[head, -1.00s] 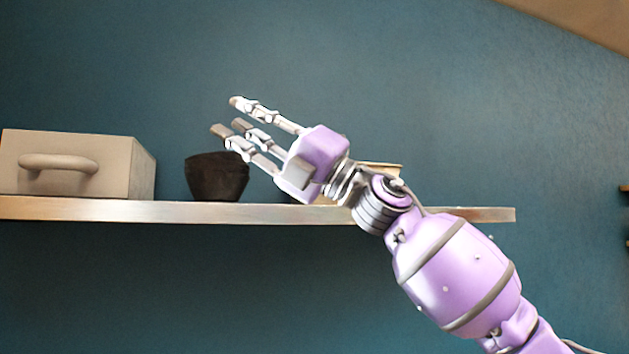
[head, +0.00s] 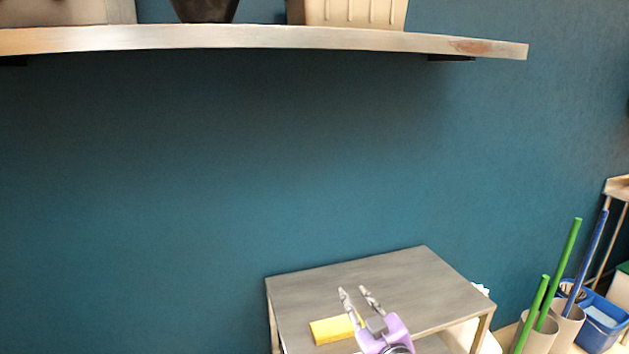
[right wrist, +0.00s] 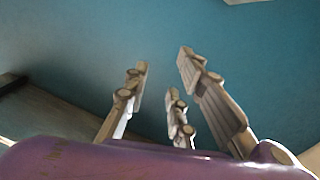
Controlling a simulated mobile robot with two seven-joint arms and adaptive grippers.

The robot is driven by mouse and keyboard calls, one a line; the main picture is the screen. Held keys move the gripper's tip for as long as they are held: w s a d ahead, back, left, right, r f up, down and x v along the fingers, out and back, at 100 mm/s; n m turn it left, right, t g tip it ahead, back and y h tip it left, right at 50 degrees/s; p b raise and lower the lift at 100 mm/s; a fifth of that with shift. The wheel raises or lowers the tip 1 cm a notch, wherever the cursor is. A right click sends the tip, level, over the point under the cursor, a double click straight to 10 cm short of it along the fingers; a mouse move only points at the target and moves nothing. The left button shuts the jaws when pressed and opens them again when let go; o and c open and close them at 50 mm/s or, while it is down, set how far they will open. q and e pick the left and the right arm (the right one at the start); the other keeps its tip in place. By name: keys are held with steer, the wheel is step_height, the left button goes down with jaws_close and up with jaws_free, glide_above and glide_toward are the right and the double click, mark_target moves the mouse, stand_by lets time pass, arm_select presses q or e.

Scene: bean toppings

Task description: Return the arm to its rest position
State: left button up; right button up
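My right gripper (head: 360,295) shows low in the head view, in front of the small grey table, with its fingers pointing up and away. Its fingers stand apart with nothing between them. In the right wrist view the fingers of the same gripper (right wrist: 165,85) are spread and empty against the blue wall. Most of my right arm is below the edge of the head view. My left gripper shows in neither view.
A wall shelf (head: 270,38) crosses the top, holding a dark bowl (head: 205,8) and a pale ribbed container (head: 355,12). A yellow block (head: 330,331) lies on the grey table (head: 400,275). Green sticks (head: 562,265) and a blue bin (head: 603,325) stand at right.

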steer(key=s+d+f+m+g+h, duration=0.1)
steer(key=s+d+f+m+g, duration=0.15)
steer(key=s+f, duration=0.7)
steer(key=s+d+f+m+g+h, duration=0.2)
steer(key=s+d+f, duration=0.1)
steer(key=s+f, duration=0.65)
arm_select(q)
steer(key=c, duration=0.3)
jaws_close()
arm_select(e)
steer(key=s+d+f+m+g, duration=0.1)
steer(key=s+f, duration=0.5)
steer(key=s, duration=0.3)
steer(key=s+d+f+m+g+h, duration=0.1)
steer(key=s+d+f+g, duration=0.1)
steer(key=s+f, duration=0.4)
steer(key=s, duration=0.3)
steer(key=shift+s+d+f, duration=0.25)
steer(key=shift+s+f, duration=0.05)
steer(key=shift+f, duration=0.05)
steer(key=shift+w+d, duration=0.1)
